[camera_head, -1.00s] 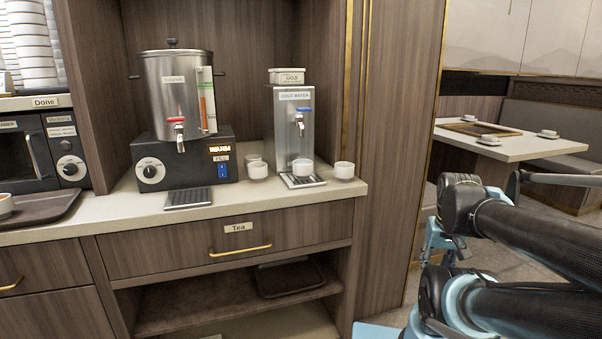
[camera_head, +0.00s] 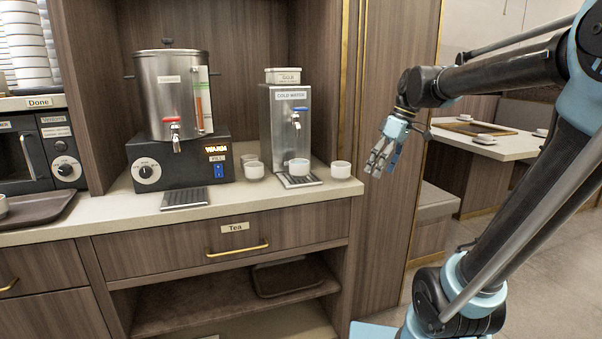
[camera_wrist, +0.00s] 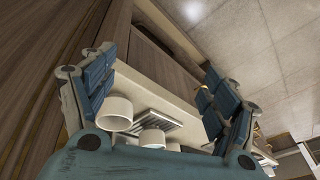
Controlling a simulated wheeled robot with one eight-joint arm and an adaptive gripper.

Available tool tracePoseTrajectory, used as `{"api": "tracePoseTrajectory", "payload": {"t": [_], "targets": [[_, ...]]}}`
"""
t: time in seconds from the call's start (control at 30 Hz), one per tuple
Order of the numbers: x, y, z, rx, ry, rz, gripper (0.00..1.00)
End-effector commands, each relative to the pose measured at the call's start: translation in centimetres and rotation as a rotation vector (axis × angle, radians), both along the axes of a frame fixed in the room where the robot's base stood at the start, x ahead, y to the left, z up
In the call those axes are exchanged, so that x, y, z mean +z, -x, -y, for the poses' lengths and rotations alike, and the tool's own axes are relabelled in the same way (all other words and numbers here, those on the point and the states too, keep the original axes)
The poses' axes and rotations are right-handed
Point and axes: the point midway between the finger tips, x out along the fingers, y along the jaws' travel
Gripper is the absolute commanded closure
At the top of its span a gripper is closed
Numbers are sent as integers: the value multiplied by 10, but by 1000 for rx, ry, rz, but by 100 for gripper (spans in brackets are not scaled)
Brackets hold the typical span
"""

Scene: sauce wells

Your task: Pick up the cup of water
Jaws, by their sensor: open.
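Several white cups stand on the counter near the cold water dispenser (camera_head: 284,128). One cup (camera_head: 299,167) is on the drip tray (camera_head: 290,181) under the blue tap, one cup (camera_head: 341,170) is right of it, one cup (camera_head: 254,170) is left. Whether any holds water cannot be seen. My gripper (camera_head: 376,170) is open and empty in the air, right of the right-hand cup and clear of the counter. In the wrist view, two cups, the nearer one (camera_wrist: 115,112) and another (camera_wrist: 153,138), show between the open fingers (camera_wrist: 158,95).
A hot water urn (camera_head: 174,95) on a black warmer (camera_head: 180,160) stands left of the dispenser, with a dark grille (camera_head: 185,198) in front. A brown tray (camera_head: 38,210) lies far left. A wooden panel (camera_head: 385,235) borders the counter's right end.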

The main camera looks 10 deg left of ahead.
Motion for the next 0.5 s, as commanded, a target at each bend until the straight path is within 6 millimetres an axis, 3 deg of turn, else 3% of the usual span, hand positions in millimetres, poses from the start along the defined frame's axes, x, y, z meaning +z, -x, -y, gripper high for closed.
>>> {"api": "tracePoseTrajectory", "payload": {"t": [0.2,0.5], "targets": [[48,-50,-59,330,-93,25,21],[95,-103,-142,748,-241,87,21]]}}
